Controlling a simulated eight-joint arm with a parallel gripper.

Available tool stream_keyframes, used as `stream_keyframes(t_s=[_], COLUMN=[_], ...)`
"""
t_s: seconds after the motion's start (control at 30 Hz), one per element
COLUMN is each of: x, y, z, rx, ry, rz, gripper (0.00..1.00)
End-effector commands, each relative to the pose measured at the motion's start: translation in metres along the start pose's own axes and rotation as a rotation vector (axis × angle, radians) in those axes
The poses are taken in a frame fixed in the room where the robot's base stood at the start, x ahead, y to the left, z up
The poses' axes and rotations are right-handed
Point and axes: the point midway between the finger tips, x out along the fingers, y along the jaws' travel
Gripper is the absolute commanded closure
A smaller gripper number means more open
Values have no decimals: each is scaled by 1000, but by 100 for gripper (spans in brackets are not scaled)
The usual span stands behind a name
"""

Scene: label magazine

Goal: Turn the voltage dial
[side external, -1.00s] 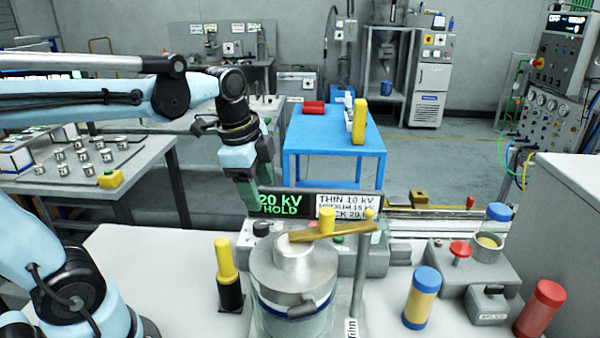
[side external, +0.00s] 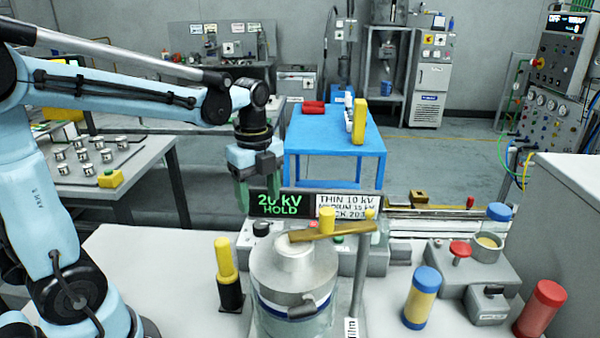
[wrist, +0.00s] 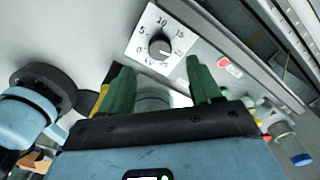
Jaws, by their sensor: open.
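The voltage dial is a black knob (wrist: 160,45) on a white scale plate marked 0, 5, 10, 15 and kV in the wrist view. In the side view the dial (side external: 262,229) sits on the grey control box below the display. The display (side external: 280,203) reads 20 kV HOLD in green. My gripper (wrist: 161,76) is open, with its green fingers apart and nothing between them; the dial shows just beyond the fingertips. No contact with the dial is visible.
A red button (wrist: 223,62) is right of the dial in the wrist view. A metal cylinder (side external: 290,275) with a brass bar above it stands in front of the box. A yellow-topped black post (side external: 228,275) is at its left.

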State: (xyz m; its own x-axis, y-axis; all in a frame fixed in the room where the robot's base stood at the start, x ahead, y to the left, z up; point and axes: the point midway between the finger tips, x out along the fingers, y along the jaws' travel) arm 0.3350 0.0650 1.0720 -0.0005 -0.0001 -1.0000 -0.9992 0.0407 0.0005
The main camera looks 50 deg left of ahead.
Motion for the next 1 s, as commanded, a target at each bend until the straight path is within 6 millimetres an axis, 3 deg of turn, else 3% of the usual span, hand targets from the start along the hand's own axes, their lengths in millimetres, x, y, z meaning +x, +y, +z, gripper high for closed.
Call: stream_keyframes(t_s=[0.4,0.87,1.0], x=[53,63,62], y=[0,0,0], z=[0,0,0], rx=[-1,-1,-1], ry=[0,0,0], rz=[-1,-1,-1], gripper=[37,37,54])
